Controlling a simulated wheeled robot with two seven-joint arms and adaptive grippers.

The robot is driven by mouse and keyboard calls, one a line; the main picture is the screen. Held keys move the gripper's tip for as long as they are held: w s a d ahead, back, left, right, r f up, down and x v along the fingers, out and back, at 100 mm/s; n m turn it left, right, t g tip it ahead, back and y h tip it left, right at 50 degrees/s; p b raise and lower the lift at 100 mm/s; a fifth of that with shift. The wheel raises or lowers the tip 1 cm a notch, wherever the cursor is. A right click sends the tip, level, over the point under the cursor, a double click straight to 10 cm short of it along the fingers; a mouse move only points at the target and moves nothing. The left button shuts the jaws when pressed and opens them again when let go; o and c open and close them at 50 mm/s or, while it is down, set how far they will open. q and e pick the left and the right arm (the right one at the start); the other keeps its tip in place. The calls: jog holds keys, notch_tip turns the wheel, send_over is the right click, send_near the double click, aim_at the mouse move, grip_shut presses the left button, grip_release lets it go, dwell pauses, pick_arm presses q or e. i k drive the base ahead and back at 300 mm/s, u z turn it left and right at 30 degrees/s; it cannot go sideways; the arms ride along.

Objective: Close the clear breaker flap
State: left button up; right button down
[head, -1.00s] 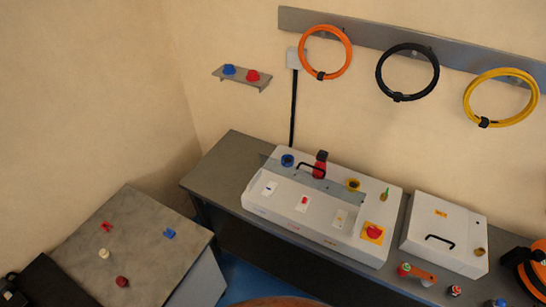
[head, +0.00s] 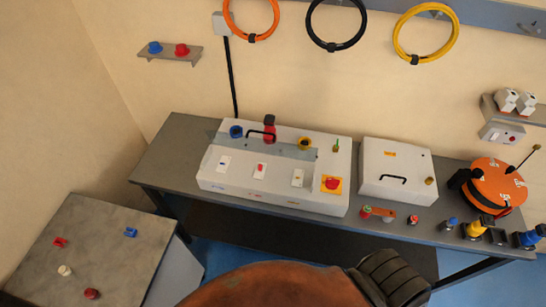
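The clear breaker flap (head: 290,151) is a see-through, bluish-grey panel with a black handle (head: 262,133). It is on the back part of the white sloped box (head: 235,182) on the grey bench. The flap looks raised, standing off the box's front face, but its exact angle is hard to tell. Several small switches, among them one with a red toggle (head: 260,169), show uncovered on the front face. Blue, red and yellow sockets sit along the box's back. Neither of my grippers is in view.
A second white box (head: 396,170) with a black handle stands to the right on the bench (head: 164,155). Further right are an orange reel (head: 497,183) and several plugs. A side table (head: 95,237) with small red, blue and white parts is at lower left.

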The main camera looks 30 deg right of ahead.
aim_at(262, 142)
jog(key=z, duration=1.6)
jog(key=k, duration=0.1)
jog(key=u, duration=0.15)
